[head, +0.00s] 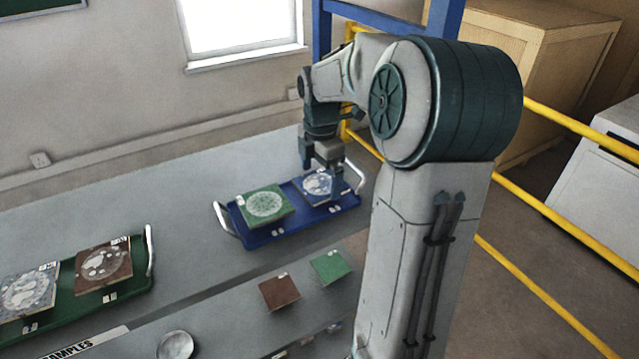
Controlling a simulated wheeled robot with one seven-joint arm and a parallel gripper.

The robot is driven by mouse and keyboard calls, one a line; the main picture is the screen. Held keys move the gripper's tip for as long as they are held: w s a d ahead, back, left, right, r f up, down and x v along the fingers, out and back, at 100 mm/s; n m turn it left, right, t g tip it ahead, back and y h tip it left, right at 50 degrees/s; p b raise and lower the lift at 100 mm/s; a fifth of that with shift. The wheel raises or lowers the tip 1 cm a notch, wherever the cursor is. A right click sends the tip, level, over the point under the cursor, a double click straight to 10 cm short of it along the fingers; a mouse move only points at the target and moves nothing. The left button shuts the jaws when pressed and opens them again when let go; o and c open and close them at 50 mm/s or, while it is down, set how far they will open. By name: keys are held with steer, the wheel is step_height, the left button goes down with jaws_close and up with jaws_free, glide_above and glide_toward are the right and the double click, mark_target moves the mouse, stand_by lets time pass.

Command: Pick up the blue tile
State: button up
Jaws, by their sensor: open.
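The blue tile (314,188) has a pale round pattern and lies on the right half of a blue tray (274,234). My gripper (323,172) is above the tile, pointing down, its fingers apart with nothing seen between them. I cannot tell whether the fingertips touch the tile. My gripper hides part of the tile's far right side. A green tile (264,205) with a pale round pattern lies on the tray's left half.
A green tray (75,309) at left holds a brown tile (103,266) and a grey patterned tile (28,292). Small brown (279,292) and green (330,266) squares lie in front, near a round metal dish (175,345). Yellow rails (545,285) stand at right. The table behind the trays is clear.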

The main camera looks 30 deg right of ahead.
mark_target(320, 184)
steer(key=shift+f, duration=0.4)
steer(key=c, duration=0.8)
steer(key=shift+c, duration=0.2)
steer(key=shift+r, duration=0.2)
step_height(320, 184, up, 10)
steer(key=shift+f, duration=0.1)
